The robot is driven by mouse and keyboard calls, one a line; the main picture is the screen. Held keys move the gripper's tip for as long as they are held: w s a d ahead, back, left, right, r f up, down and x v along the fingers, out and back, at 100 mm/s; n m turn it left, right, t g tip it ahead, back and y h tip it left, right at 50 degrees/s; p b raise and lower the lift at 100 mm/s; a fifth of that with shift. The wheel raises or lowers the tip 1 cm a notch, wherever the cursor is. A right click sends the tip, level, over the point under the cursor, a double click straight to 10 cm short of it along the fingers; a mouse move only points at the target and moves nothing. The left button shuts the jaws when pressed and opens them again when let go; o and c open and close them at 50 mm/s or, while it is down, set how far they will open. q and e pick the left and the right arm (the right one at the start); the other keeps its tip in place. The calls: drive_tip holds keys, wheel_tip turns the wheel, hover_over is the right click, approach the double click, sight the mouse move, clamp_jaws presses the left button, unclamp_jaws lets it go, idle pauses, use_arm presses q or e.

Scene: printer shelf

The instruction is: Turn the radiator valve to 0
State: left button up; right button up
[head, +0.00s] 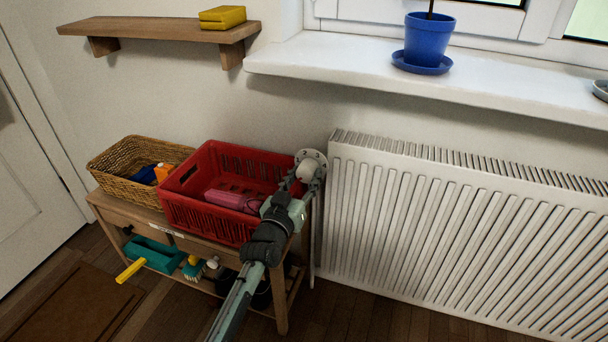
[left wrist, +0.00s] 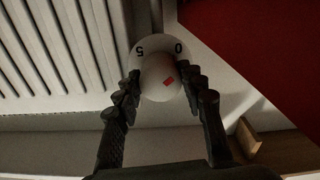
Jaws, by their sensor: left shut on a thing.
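The radiator valve (head: 308,168) is at the left end of the white radiator (head: 440,225). It has a white round knob in front of a white dial plate (head: 316,155) with black numerals. In the left wrist view the knob (left wrist: 158,72) bears a small red mark on its face. The numerals 5 and 0 show on the dial plate (left wrist: 158,45) behind it. My left gripper (head: 303,179) reaches up to the valve. Its two dark fingers (left wrist: 162,88) are closed on opposite sides of the knob. My right gripper is in neither view.
A red plastic basket (head: 205,210) with a pink object (head: 232,199) stands on a wooden bench (head: 110,206) left of the valve, close to my left arm. A wicker basket (head: 115,170) stands beside it. A white windowsill (head: 340,62) with a blue pot (head: 428,38) overhangs the radiator.

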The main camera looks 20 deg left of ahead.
use_arm(q)
drive_tip(key=shift+n, duration=0.8)
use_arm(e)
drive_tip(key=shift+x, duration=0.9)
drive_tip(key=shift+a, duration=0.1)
use_arm(q)
drive_tip(key=o, duration=1.2)
drive_tip(key=shift+c, duration=0.2)
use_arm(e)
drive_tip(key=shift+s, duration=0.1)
use_arm(q)
drive_tip(key=s, duration=1.2)
drive_tip(key=shift+a, duration=0.2)
